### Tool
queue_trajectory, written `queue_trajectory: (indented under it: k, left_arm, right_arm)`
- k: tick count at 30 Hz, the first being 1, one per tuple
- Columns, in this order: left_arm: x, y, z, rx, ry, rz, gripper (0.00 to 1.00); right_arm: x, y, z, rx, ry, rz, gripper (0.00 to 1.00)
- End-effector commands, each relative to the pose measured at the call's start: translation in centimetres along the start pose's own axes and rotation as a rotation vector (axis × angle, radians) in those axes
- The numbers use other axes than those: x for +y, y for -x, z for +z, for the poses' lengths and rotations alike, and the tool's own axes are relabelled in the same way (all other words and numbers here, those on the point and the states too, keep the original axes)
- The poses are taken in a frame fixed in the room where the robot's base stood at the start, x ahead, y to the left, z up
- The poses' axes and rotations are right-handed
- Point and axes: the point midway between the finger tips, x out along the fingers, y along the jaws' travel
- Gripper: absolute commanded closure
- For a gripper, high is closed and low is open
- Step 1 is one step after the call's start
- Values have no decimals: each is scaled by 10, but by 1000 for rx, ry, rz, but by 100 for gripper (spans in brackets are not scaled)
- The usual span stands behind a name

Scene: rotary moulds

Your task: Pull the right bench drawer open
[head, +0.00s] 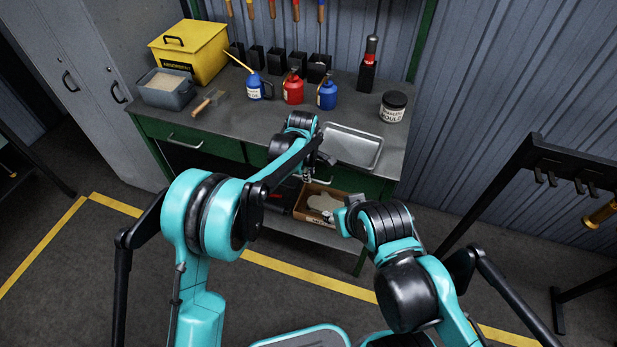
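The workbench (225,120) has a dark grey top with green drawer fronts below it. The right bench drawer (368,186) has a green front, partly hidden behind my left arm, and it looks flush with the bench.
The left drawer (183,138) is shut, with a pale bar handle. A metal tray (350,148) lies on the top above the right drawer. A cardboard box (320,203) sits on the lower shelf. A dark rack (540,160) stands at right. Floor before the bench is clear.

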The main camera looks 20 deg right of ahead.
Motion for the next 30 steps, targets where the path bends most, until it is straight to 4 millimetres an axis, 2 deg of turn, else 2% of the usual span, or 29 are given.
queue_trajectory:
  k: [1, 4, 13, 14, 15, 16, 25, 30]
  left_arm:
    - [0, -8, 0, 0, 0, 0, 81]
    - [0, -14, 0, 0, 0, 0, 81]
    - [0, -16, 0, 0, -1, 0, 81]
    - [0, -16, 0, 0, -1, 0, 87]
    - [0, -16, 0, 0, -1, 0, 97]
    - [0, -16, 0, 0, -1, 0, 100]
    - [-2, -16, 0, 0, -1, 0, 100]
    - [-16, -13, -1, 0, 0, 0, 100]
  right_arm:
    - [0, -3, 2, 0, 0, 0, 60]
    - [0, -4, 3, 0, 0, 0, 60]
    - [0, -4, 3, 0, 0, 0, 60]
    - [0, -4, 3, 0, 0, 0, 60]
    - [0, -4, 3, 0, 0, 0, 60]
    - [0, -4, 3, 0, 0, 0, 60]
    - [0, -4, 3, 0, 0, 0, 60]
    - [0, -5, 3, 0, 0, 0, 60]
